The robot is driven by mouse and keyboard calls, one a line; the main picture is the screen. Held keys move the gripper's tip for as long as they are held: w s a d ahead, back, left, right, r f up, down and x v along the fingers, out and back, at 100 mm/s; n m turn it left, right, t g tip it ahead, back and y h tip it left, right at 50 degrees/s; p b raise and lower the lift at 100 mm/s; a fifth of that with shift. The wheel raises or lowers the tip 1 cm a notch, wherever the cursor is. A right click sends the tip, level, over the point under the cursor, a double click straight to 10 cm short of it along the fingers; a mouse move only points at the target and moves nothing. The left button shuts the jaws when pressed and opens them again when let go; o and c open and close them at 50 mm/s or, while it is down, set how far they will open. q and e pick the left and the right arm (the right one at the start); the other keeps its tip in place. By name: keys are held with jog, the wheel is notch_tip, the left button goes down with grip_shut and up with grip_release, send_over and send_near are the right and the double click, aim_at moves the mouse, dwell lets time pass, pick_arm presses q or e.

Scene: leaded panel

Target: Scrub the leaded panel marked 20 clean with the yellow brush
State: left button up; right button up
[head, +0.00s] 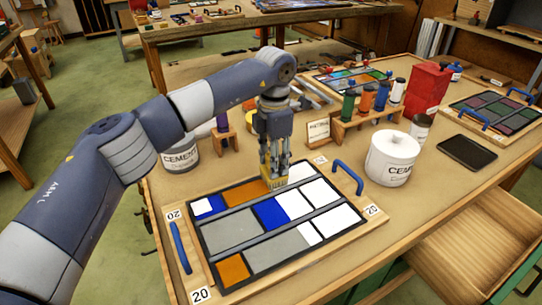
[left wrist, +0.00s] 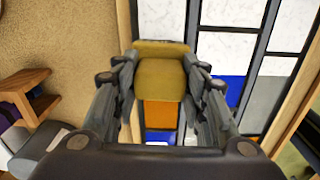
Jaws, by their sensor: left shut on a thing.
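The leaded panel marked 20 (head: 227,235) lies flat on a wooden board on the table, with blue handles at its left and right sides. Its panes are white, blue, grey and orange, parted by dark strips. My left gripper (head: 274,170) points down over the panel's far edge, shut on the yellow brush (head: 275,180). In the left wrist view the brush (left wrist: 160,75) sits between the fingers, over the far row by an orange pane (left wrist: 160,114). I cannot tell whether the bristles touch the panel. My right gripper is not in view.
A white cement tub (head: 391,160) stands right of the panel; another cement can (head: 181,155) stands behind the arm. A bottle rack (head: 345,130), a red can (head: 427,88), a small sign (head: 318,131) and a dark tablet (head: 467,152) lie beyond. An open drawer (head: 470,245) juts out at lower right.

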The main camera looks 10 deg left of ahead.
pick_arm(q)
jog(key=shift+s+d, duration=0.45)
jog(key=shift+s, duration=0.1)
jog(key=shift+s, duration=0.1)
jog(key=shift+s+d, duration=0.4)
jog(key=shift+s, duration=0.1)
jog(key=shift+s+d, duration=0.5)
jog(key=shift+s, duration=0.15)
jog(key=shift+s+d+b, duration=0.45)
jog(key=shift+s+d, duration=0.5)
jog(key=shift+s, duration=0.25)
